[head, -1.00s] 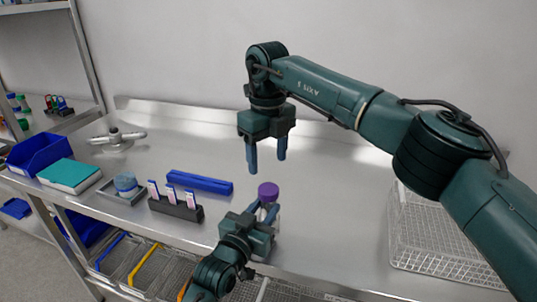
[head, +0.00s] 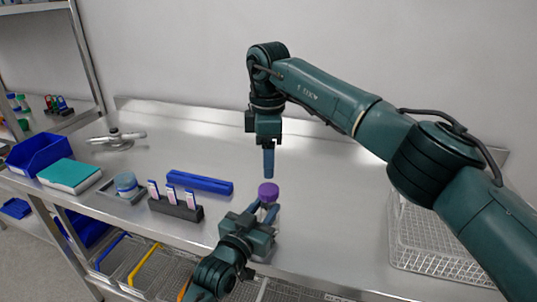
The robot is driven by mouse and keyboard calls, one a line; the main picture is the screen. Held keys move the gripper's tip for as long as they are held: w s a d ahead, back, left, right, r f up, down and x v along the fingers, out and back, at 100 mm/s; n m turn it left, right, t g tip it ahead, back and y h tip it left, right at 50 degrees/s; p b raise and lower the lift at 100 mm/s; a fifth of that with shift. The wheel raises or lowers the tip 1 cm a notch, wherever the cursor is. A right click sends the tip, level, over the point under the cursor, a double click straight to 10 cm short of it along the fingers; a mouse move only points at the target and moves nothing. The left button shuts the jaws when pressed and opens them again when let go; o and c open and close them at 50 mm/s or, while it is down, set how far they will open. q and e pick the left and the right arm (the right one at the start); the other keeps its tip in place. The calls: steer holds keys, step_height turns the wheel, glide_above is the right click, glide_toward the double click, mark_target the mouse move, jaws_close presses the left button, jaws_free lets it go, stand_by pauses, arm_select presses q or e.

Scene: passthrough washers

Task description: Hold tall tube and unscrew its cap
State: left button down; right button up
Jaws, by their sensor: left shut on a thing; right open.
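The tall tube (head: 274,219) stands near the front of the steel bench with a purple cap (head: 268,191) on top. The tube's body is mostly hidden behind my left gripper. My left gripper (head: 264,211) is shut on the tube below the cap. My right gripper (head: 268,176) points straight down just above the purple cap, apart from it by a small gap. It is open and empty; its fingers are seen edge-on, one behind the other.
A wire basket (head: 440,240) stands at the right. The bench's back middle is clear.

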mark_target(268, 188)
steer(key=m, duration=0.3)
steer(key=shift+f+m, duration=0.15)
steer(key=shift+m, duration=0.25)
steer(key=shift+f, duration=3.9)
steer(key=shift+c, duration=0.6)
